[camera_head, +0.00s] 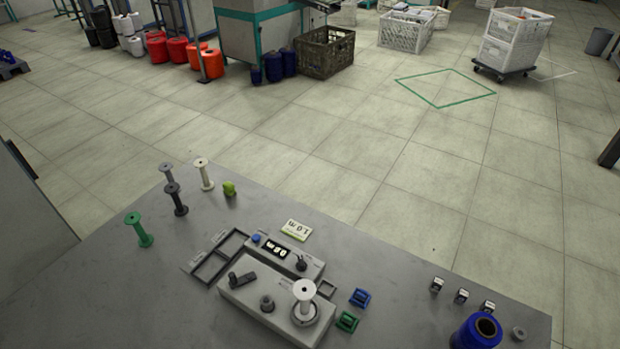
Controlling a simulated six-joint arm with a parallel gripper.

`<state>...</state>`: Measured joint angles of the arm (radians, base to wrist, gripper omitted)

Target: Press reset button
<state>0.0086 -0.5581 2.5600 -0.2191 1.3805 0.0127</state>
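A small grey control box (287,257) stands on the grey table, with a dark display (275,248) showing white characters. A round blue button (256,238) sits at its left end and a black knob (301,263) at its right end. No reset label is readable, so I cannot tell for sure which control is the reset button. My gripper is not in view.
Green (139,230), dark grey (175,199), grey (167,173) and white (205,174) bobbins stand at the table's left. A blue thread spool (476,332) stands at the right. The table's left front is clear.

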